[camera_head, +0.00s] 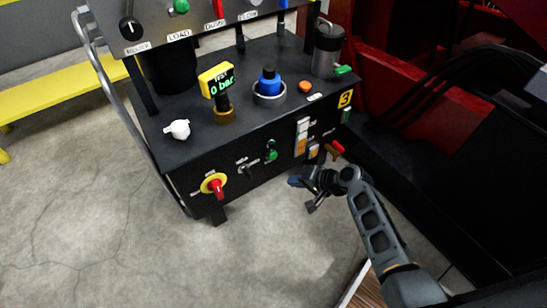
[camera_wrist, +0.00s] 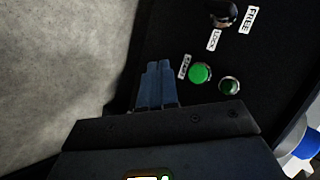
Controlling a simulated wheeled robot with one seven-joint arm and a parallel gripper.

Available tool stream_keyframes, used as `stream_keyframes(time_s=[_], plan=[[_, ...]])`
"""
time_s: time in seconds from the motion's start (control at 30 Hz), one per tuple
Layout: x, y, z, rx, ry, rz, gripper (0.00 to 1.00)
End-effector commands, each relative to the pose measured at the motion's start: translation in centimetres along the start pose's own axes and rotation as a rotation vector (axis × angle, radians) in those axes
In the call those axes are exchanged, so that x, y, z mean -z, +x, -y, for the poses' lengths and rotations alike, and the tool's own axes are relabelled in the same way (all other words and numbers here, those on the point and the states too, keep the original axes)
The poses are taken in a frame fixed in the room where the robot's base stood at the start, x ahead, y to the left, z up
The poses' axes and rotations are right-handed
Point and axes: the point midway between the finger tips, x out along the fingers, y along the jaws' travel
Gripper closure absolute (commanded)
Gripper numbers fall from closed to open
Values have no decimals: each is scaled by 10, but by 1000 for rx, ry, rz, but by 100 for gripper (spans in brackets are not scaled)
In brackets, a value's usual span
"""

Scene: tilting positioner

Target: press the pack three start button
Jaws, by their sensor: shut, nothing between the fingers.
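The black pack cabinet (camera_head: 240,165) carries a yellow plate with a 3 (camera_head: 345,99). On its front is a bright green button (camera_head: 271,156), with a darker green round lamp or button (camera_head: 271,143) just above. In the wrist view the bright green button (camera_wrist: 200,74) has a small white label (camera_wrist: 184,66) beside it, too blurred to read surely; the darker green one (camera_wrist: 229,86) is to its right. My gripper (camera_head: 295,181) is shut and empty, in front of the panel, to the right of and below the button. Its fingertips (camera_wrist: 158,66) show left of the button, apart from it.
A LOCK/FREE selector (camera_wrist: 222,12) sits near the green button. A red-and-yellow rotary switch (camera_head: 214,186) is farther left on the front. White and orange switches (camera_head: 301,137) and a red-handled lever (camera_head: 335,147) are at right. Bare floor (camera_head: 100,230) lies in front.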

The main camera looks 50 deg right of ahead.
Motion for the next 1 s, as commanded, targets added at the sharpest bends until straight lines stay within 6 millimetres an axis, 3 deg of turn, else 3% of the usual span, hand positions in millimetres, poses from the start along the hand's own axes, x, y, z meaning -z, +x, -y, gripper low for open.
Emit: stream_keyframes(time_s=[0.5,1.0], plan=[[33,45,32,1,-1,-1,100],[39,53,39,0,0,-1,100]])
